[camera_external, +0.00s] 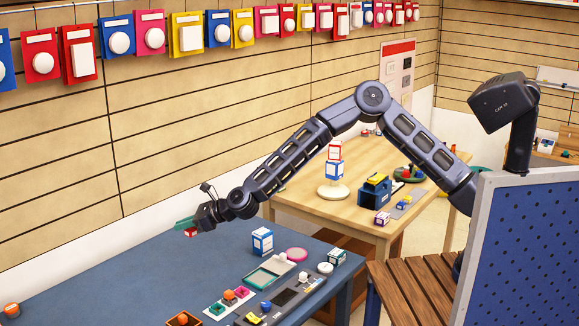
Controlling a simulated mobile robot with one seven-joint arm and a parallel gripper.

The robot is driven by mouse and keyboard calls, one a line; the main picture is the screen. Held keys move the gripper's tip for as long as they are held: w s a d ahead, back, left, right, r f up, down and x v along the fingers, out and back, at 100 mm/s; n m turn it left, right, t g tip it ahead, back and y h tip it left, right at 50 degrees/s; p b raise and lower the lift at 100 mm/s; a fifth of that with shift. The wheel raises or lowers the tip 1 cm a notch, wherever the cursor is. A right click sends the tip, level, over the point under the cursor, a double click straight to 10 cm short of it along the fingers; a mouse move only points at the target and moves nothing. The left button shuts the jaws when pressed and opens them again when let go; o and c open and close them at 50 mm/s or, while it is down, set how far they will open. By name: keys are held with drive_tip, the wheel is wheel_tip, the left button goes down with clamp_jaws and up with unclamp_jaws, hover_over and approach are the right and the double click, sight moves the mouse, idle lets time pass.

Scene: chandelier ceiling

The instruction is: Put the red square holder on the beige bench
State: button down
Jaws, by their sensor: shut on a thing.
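My gripper (185,226) is at the left end of my outstretched arm, above the far part of the blue table. It is shut on a small red thing, which looks like the red square holder (191,233). Much of the holder is hidden by the teal fingers, so its full shape cannot be made out. The beige bench (290,183) is the light wooden table behind and to the right of the blue table. The gripper and holder are well to the left of it.
The blue table (120,275) carries a blue-white box (262,241), a teal-edged tray (270,272) and small coloured holders. A blue pegboard (525,250) stands right.

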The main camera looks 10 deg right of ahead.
sight(191, 283)
wheel_tip(191, 283, down, 19)
drive_tip(key=shift+r, duration=0.15)
idle(0.5)
drive_tip(key=c, duration=1.5)
unclamp_jaws()
drive_tip(key=shift+d+r, duration=0.1)
drive_tip(key=shift+d, duration=0.1)
drive_tip(key=v, duration=1.1)
drive_tip(key=shift+d+r, duration=0.15)
drive_tip(key=shift+d, duration=0.1)
drive_tip(key=shift+w, duration=0.15)
